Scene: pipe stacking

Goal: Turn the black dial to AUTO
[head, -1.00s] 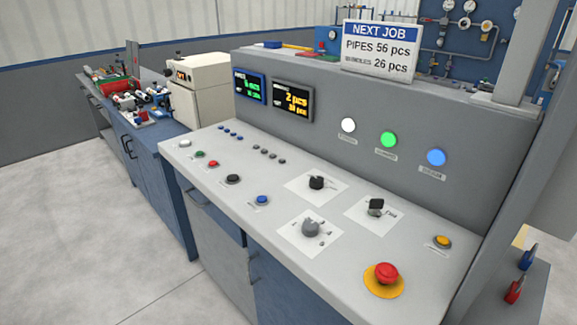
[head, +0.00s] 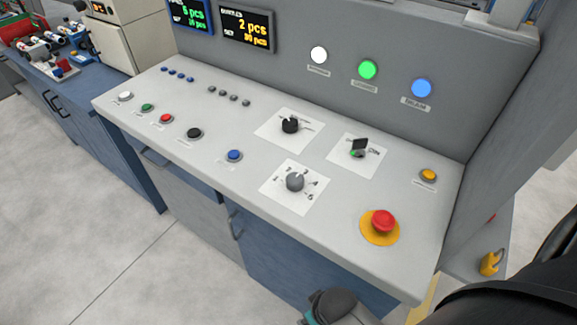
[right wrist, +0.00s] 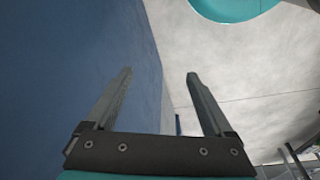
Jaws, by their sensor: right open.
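The black dial (head: 290,125) sits on a white label plate (head: 268,134) in the middle of the sloped grey panel in the head view. The label words around it are too small to read. My right gripper (right wrist: 160,85) is open and empty in the right wrist view, its fingers beside a blue cabinet face and away from the dial. In the head view, part of my right arm shows at the lower right, below the panel's front edge. My left gripper is not in view.
A grey dial (head: 295,182) and a black key-like switch (head: 359,146) are close to the black dial. A red emergency button (head: 383,220) stands at the panel's right front. Several small push buttons line the left. The space above the panel is clear.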

